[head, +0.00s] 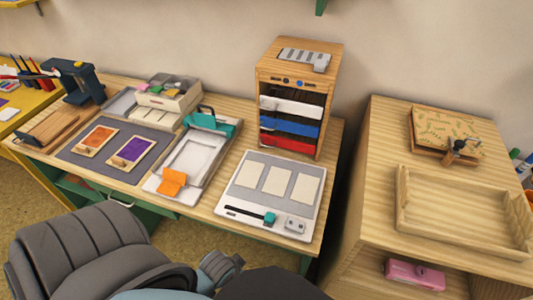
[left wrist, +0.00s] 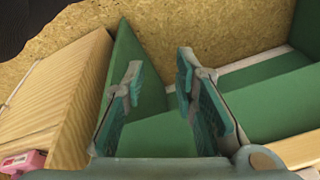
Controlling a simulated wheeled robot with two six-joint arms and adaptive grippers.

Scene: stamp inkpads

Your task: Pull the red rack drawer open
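The wooden rack (head: 272,76) stands at the back right of the desk. White (head: 291,107), blue (head: 290,125) and red (head: 288,142) drawer fronts are stacked in it, the red one lowest. The red front looks about in line with the others, so it appears shut. In the left wrist view my left gripper (left wrist: 160,75) is open, with its two teal-padded fingers apart and nothing between them. It is down near green desk panels, away from the rack. My right gripper is not in view.
A white board (head: 232,197) with blank cards lies in front of the rack. A grey tray (head: 193,160) with a teal clip and a stamp mat (head: 83,140) lie left. A wooden cabinet (head: 379,140) with a tray (head: 462,240) stands right, across a narrow gap.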

